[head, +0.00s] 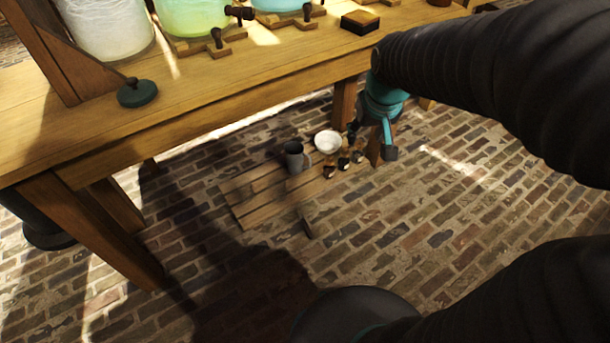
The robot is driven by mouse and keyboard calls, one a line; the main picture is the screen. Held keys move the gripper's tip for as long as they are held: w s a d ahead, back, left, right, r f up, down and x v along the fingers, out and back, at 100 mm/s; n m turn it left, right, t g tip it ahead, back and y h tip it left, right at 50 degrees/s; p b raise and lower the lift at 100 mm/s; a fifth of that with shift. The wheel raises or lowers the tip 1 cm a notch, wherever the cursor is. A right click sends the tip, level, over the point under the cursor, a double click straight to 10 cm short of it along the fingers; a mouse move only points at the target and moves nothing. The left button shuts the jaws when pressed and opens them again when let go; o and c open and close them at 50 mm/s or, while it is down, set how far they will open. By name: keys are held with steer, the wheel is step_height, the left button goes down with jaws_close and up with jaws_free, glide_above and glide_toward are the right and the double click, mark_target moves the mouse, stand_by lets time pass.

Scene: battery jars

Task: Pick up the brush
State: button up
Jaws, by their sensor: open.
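I cannot pick out a brush with certainty. A small block (360,22) with a dark body and a tan top lies on the wooden table near its front edge; it may be a brush, but its detail is too small to tell. My gripper (371,141), teal and dark, hangs low in front of the table, beside a table leg. Its fingers are apart and I see nothing held between them. It appears just right of the small items on the slatted board; its height above the floor is unclear.
A slatted wooden board (246,208) on the brick floor bears a dark mug (294,157), a white bowl (328,142) and several small dark items (343,163). The table (200,85) carries large jars (194,16) and a green lid (137,93). Brick floor at right is clear.

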steer(key=w+a+f+n+g, duration=0.1)
steer(key=w+a+f, duration=0.3)
steer(key=w+f, duration=0.5)
steer(key=n+g, duration=0.2)
steer(key=g, duration=0.1)
glide_above(305, 224)
steer(key=f, duration=4.3)
steer(key=shift+w+d+f+b, duration=0.1)
steer(key=shift+w+f+b, duration=0.2)
steer(key=shift+w+b, duration=0.05)
steer(key=shift+s+f, duration=0.15)
steer(key=shift+f, duration=1.45)
steer(key=shift+s+f, duration=0.15)
steer(key=shift+f, duration=1.45)
jaws_close()
